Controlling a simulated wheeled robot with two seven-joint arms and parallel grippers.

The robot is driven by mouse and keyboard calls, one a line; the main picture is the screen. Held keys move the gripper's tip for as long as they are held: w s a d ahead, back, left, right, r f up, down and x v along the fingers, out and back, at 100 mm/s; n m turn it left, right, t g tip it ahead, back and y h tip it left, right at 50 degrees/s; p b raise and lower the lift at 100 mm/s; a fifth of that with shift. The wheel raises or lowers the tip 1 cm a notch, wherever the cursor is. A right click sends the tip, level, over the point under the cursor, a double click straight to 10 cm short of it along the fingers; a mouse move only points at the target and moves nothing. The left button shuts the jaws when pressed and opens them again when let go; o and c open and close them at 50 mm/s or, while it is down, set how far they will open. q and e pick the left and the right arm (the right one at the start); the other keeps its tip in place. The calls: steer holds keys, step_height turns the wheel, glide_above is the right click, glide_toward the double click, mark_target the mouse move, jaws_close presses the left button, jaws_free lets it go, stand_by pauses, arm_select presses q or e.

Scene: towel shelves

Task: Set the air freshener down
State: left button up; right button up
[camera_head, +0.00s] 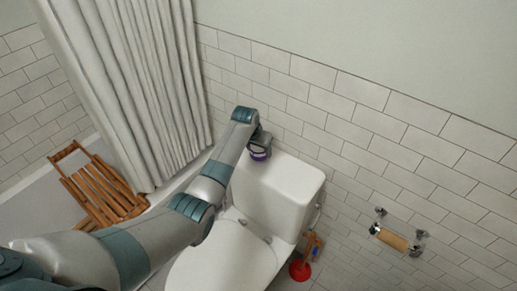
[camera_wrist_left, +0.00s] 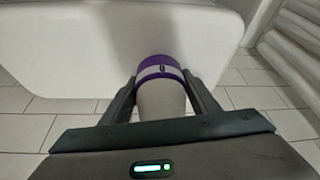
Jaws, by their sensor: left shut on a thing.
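The air freshener (camera_head: 259,154) is a small can with a purple band, at the left back end of the toilet tank lid (camera_head: 285,176) in the head view. My left gripper (camera_head: 262,142) is shut on it. In the left wrist view, the air freshener (camera_wrist_left: 162,90) shows a purple top, a pale label band and a grey-white body between the two dark fingers of my left gripper (camera_wrist_left: 163,82). I cannot tell whether its base touches the lid. My right gripper is not in view.
The tank lid is bare to the right of the can. A white curtain (camera_head: 130,85) hangs at the left, by a wooden folding rack (camera_head: 98,188). The toilet seat lid (camera_head: 225,258) is shut. A red plunger (camera_head: 300,270) and a paper holder (camera_head: 393,238) are at the right.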

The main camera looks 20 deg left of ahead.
arm_select(q)
steer(key=o, duration=1.3)
steer(key=shift+o, duration=0.2)
steer(key=shift+r, duration=0.2)
steer(key=shift+s+r, duration=0.2)
steer(key=shift+r, duration=0.3)
steer(key=b+v, duration=0.1)
steer(key=v, duration=1)
steer(key=shift+f, duration=0.1)
